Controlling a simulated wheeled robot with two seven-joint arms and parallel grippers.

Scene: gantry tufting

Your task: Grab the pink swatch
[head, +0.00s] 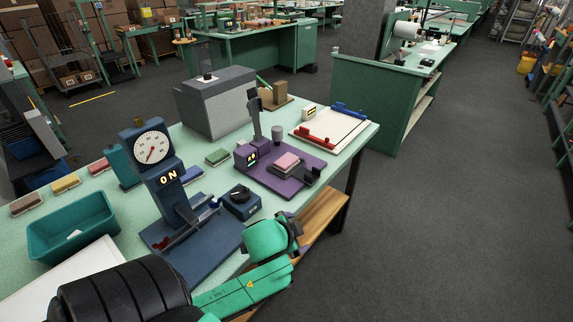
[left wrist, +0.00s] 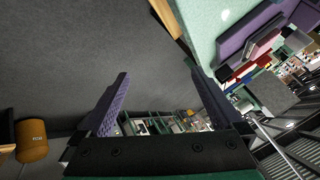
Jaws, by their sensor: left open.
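The pink swatch (head: 287,161) lies on a dark plate of the purple device (head: 305,173) on the green table. In the left wrist view the pink swatch (left wrist: 262,43) shows at the upper right, on the purple device. My left gripper (head: 294,232) is at the table's front edge, nearer to me than the swatch and apart from it. Its fingers barely show in the head view. In the left wrist view the two fingers of the left gripper (left wrist: 163,95) stand wide apart with nothing between them. My right gripper is in neither view.
A blue dial stand (head: 153,160) and a small blue knob box (head: 240,202) stand left of the purple device. A white tray (head: 338,136) with red and blue bars lies behind it. A teal bin (head: 70,243) and several other swatches are at the left. Open floor lies right.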

